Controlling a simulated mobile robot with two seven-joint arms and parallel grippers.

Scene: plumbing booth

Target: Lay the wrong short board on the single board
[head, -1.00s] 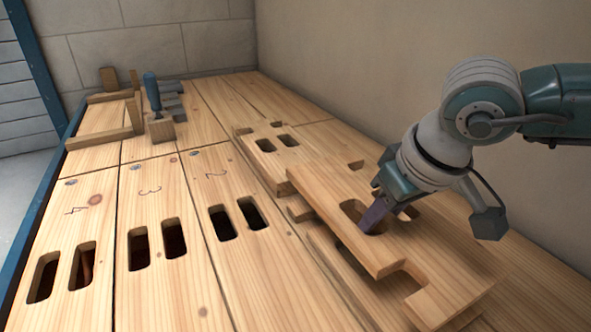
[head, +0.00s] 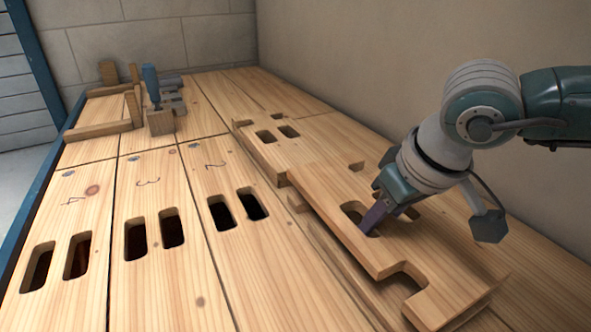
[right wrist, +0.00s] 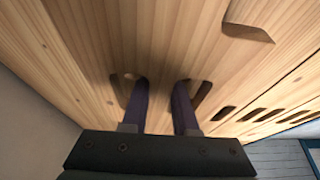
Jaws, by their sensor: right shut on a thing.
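My right gripper (head: 372,222) is shut on a pale wooden short board (head: 330,190), with its fingers in the board's two slots. The board has a notch in its near end and is held slightly tilted, low over other wood. In the right wrist view, the purple fingers (right wrist: 160,100) reach into the slots of the board (right wrist: 140,40). Under it, a lower board (head: 322,240) shows only as an edge, mostly hidden. Another board (head: 262,150) with two slots lies just behind. I cannot tell which is the single board. My left gripper is not in view.
The plank bench top (head: 225,280) has slot pairs beside the marks 2, 3 and 4. A blue-handled tool (head: 151,85) on a wood block and a wooden frame (head: 105,138) stand at the far left. A wall (head: 420,50) bounds the right.

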